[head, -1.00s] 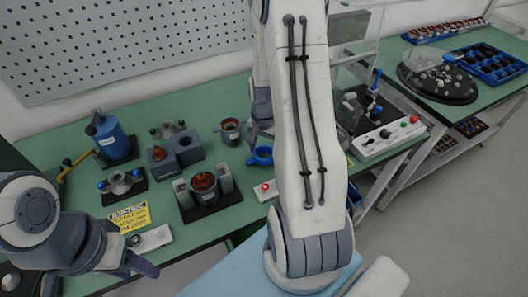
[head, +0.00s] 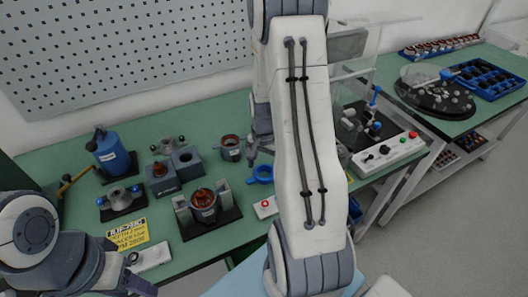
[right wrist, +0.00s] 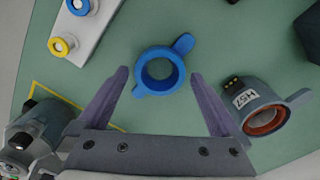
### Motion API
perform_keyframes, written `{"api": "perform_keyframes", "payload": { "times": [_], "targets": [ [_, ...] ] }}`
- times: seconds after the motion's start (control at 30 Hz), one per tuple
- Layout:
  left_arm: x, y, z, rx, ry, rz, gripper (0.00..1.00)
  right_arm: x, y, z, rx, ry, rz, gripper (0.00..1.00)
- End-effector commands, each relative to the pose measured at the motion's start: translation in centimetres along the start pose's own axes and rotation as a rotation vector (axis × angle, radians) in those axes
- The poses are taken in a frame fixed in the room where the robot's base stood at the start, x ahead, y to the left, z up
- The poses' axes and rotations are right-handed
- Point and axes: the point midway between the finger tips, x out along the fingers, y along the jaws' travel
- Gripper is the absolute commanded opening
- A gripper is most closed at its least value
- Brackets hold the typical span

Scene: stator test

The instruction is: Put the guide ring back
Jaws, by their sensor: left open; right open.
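The blue guide ring (head: 262,180), with a tab on each of two sides, lies flat on the green bench right of the middle in the head view. It also shows in the right wrist view (right wrist: 141,72), straight ahead of my right gripper (right wrist: 159,80). That gripper is open and empty, its purple fingers on either side of the ring in the picture; I cannot tell how far above it they are. In the head view my right arm hides most of this gripper. My left gripper (head: 140,287) is open at the lower left, partly cut off.
A stator with copper windings (head: 204,204) stands in a fixture on a black plate. A white button box (head: 265,207) and a blue bottle (head: 110,152) are nearby.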

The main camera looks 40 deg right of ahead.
Motion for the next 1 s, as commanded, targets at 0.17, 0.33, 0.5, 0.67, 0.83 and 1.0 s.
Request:
{"api": "perform_keyframes", "payload": {
  "times": [0.17, 0.33, 0.5, 0.67, 0.83, 1.0],
  "targets": [
    [0.0, 0.0, 0.0, 0.0, 0.0, 0.0, 0.5, -4.1, -0.1, -0.1, 0.0, 0.006, -0.005, 1.0],
    [0.0, 0.0, 0.0, 0.0, 0.0, 0.0, 0.5, -7.6, -0.1, -0.1, 0.0, 0.005, -0.004, 1.0],
    [0.0, 0.0, 0.0, 0.0, 0.0, 0.0, 0.5, -9.8, -0.1, -0.1, 0.0, 0.003, -0.002, 1.0],
    [0.0, 0.0, 0.0, 0.0, 0.0, 0.0, 0.5, -10.5, 0.0, 0.0, 0.0, 0.001, -0.001, 1.0],
    [-0.1, 0.0, 0.0, 0.0, 0.0, 0.0, 0.5, -10.7, -0.4, 0.5, -0.025, 0.001, -0.002, 1.0],
    [-0.1, 0.0, 0.0, 0.0, 0.0, 0.0, 0.5, -12.2, -3.5, 6.5, -0.292, 0.003, -0.017, 1.0]
  ]
}}
